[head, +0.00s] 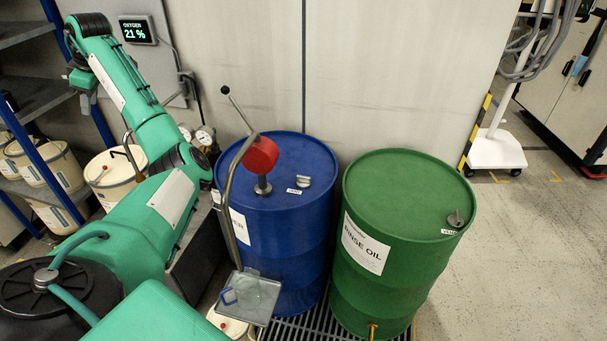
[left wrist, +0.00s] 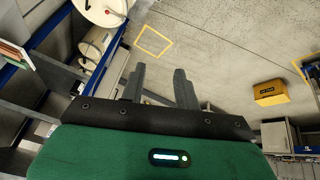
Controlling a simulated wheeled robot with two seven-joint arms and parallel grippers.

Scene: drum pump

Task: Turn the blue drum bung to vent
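The blue drum (head: 307,226) stands near the middle of the head view. Its small grey bung (head: 303,181) sits on the right side of the lid, beside a small white label that seems to read VENT. My left arm reaches up and left, away from the drum. In the left wrist view my left gripper (left wrist: 160,84) has its two dark fingers apart with nothing between them. It points at the floor and shelf area, and no drum shows there. In the head view its fingers cannot be made out clearly. My right gripper is out of view.
A red-headed pump (head: 262,155) with lever and bent spout rises from the blue lid, left of the bung. A small tray (head: 262,312) holds a clear jug below the spout. A green drum (head: 400,190) stands right. Shelves with pails (head: 115,178) stand left.

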